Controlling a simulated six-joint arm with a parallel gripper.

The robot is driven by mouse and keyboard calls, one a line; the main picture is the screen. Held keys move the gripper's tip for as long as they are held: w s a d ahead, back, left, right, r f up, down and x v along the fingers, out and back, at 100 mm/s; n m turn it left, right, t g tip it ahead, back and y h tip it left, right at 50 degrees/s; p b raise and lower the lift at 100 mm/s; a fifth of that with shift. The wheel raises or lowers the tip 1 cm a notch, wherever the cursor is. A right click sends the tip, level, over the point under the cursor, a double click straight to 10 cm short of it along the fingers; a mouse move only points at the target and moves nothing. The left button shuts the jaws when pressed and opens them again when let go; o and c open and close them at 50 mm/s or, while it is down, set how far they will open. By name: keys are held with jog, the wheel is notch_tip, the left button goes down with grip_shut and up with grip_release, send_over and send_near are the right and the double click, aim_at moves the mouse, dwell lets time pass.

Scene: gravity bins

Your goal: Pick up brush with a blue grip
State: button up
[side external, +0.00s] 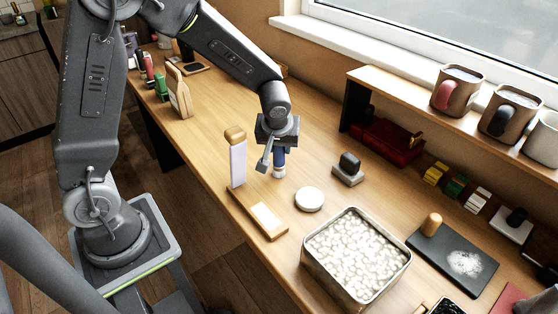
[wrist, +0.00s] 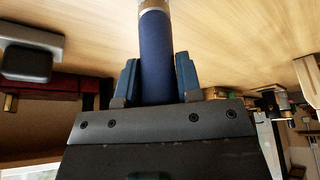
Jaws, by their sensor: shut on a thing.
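The brush with a blue grip (wrist: 157,60) is between the two fingers of my gripper (wrist: 157,82) in the wrist view, with a metal collar beyond the grip at the top edge. In the side view the brush (side external: 280,157) hangs below my gripper (side external: 277,148), roughly upright, with its pale lower end near the wooden table. My gripper is shut on the blue grip. I cannot tell whether the lower end touches the table. The upper part of the grip is hidden by my gripper.
A wooden stand (side external: 238,170) is close on the left, and a round white disc (side external: 309,199) lies in front. A dark-knobbed block (side external: 348,170) is to the right. A metal tin of pale pieces (side external: 357,258) stands nearer. A shelf with mugs (side external: 457,90) runs along the window.

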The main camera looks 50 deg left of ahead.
grip_shut()
jog(key=shift+r, duration=0.1)
notch_tip(320, 180, up, 10)
jog(key=shift+f, duration=0.1)
jog(key=shift+o, duration=2)
grip_release()
grip_shut()
